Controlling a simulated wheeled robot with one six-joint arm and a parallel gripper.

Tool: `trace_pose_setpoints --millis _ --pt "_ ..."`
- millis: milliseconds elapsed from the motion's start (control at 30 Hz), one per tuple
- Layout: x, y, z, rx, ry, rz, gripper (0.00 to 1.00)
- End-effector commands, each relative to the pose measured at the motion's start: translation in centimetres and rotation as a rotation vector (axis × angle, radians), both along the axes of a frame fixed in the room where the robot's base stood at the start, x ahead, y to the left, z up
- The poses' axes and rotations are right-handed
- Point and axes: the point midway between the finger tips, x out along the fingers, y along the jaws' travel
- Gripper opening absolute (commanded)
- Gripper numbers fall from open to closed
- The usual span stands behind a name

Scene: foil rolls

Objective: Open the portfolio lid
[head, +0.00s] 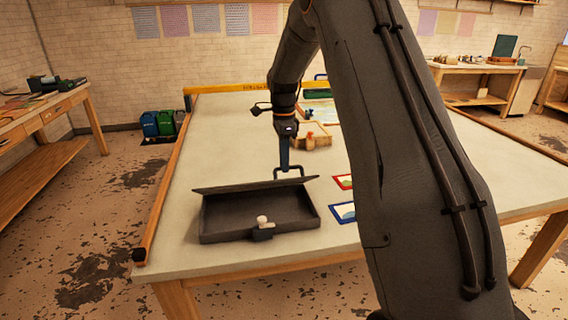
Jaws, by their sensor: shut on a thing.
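The portfolio (222,222) is a shallow dark grey case on the near left part of the table. Its inside shows dark and open to me. The lid (232,187) is a thin dark strip along the case's far side, raised and seen nearly edge-on. A dark bail-shaped handle (301,171) shows just above the lid. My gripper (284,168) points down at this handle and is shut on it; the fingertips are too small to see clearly. A latch with a pale knob (262,222) sits on the case's front edge.
The pale table (180,258) has a wooden rail (166,190) along its left edge. Red-framed and blue-framed cards (343,212) lie right of the case. A wooden tray (312,140) stands farther back. My arm hides much of the table's right side.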

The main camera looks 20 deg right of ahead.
Motion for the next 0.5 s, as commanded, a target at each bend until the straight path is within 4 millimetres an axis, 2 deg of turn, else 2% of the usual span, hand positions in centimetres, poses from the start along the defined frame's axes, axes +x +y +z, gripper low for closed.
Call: trace_pose_setpoints --millis 33,167,200,300,500 --pt "0.31 -0.09 -0.53 -0.001 -0.008 0.0 0.0" --pt "0.29 -0.12 -0.57 -0.001 -0.008 0.0 0.0" --pt "0.27 -0.13 -0.58 -0.001 -0.007 0.0 0.12" --pt "0.27 -0.12 -0.55 -0.001 -0.007 -0.001 0.29" --pt "0.21 -0.08 -0.34 0.0 -0.007 -0.001 0.29"
